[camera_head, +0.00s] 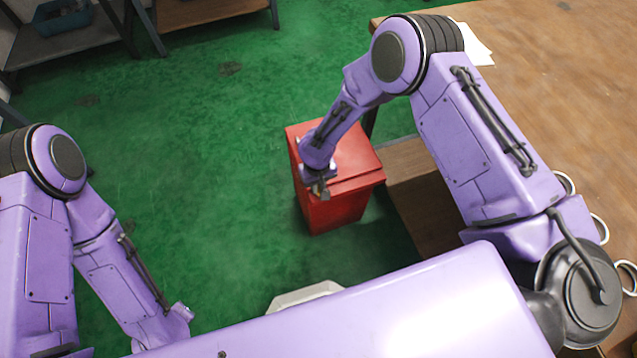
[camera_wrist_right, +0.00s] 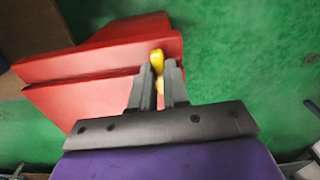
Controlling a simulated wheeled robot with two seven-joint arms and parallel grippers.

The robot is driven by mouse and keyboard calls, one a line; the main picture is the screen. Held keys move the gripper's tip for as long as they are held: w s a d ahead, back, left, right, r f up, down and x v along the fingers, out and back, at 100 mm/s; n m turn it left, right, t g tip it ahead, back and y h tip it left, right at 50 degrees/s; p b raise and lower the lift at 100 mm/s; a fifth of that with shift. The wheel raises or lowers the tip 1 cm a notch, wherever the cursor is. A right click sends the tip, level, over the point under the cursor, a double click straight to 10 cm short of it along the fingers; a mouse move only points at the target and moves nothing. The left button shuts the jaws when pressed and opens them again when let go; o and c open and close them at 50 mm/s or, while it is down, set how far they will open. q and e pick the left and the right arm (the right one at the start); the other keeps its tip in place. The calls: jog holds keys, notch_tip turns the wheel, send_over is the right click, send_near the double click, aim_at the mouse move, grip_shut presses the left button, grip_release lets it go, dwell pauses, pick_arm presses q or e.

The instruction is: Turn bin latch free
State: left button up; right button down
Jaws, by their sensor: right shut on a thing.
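The red bin (camera_head: 338,213) stands on the green floor, with its red lid (camera_head: 356,160) down on top. The bin also shows in the right wrist view (camera_wrist_right: 95,103). A yellow latch (camera_wrist_right: 156,57) sits at the bin's edge by the lid seam. My right gripper (camera_head: 320,190) is at the bin's front left side. In the right wrist view its fingers (camera_wrist_right: 158,88) are shut on the yellow latch, which shows above and between them. My left arm hangs at the left of the head view, and its gripper cannot be made out.
A wooden table (camera_head: 560,75) fills the right side, with several metal rings (camera_head: 600,228) near my right arm and white paper (camera_head: 476,44) at its far edge. Shelves with a blue bin (camera_head: 62,24) stand at the back left. Green floor left of the red bin is clear.

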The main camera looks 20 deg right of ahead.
jog(key=n, duration=0.4)
jog(key=shift+a+n, duration=0.15)
jog(key=shift+n, duration=0.15)
jog(key=n, duration=0.4)
jog(key=shift+s+a+n+p, duration=0.1)
jog(key=shift+a+n+p, duration=0.05)
jog(key=shift+n+p, duration=0.15)
jog(key=n, duration=0.4)
jog(key=shift+s, duration=0.15)
jog(key=shift+s+a+n, duration=0.1)
jog(key=shift+n, duration=2)
jog(key=c, duration=1.1)
grip_release()
